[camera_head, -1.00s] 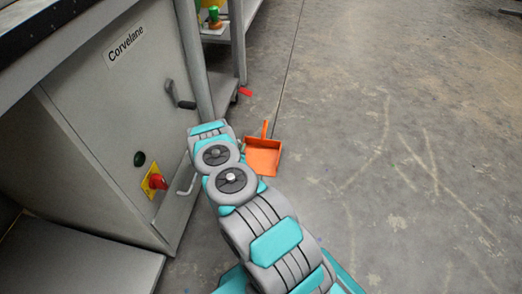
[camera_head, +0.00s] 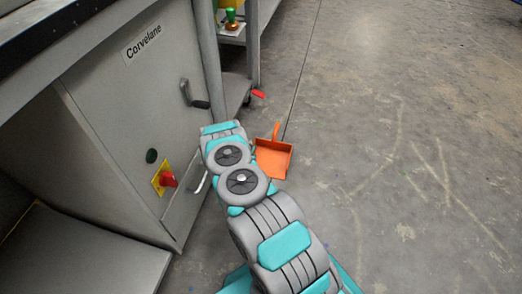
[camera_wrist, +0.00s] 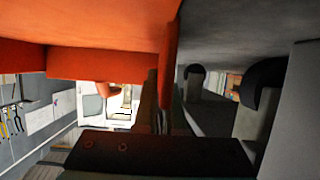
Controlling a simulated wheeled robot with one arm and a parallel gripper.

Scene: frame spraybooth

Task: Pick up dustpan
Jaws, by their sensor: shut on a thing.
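The orange dustpan (camera_head: 272,158) is by the floor just right of the grey cabinet, its handle (camera_head: 276,130) pointing away from me. In the wrist view the dustpan (camera_wrist: 100,65) fills the upper left, very close to the lens. My gripper (camera_wrist: 160,100) shows there as narrow dark fingers reaching to the dustpan's orange edge, and it is shut on the dustpan. In the head view my arm hides the gripper and the grip point. I cannot tell whether the dustpan touches the floor.
The grey cabinet (camera_head: 125,110) with a black handle and a red knob (camera_head: 168,179) stands close left of my arm. A shelf leg (camera_head: 254,45) and a small red object (camera_head: 259,94) are beyond the dustpan. The concrete floor (camera_head: 400,150) to the right is clear.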

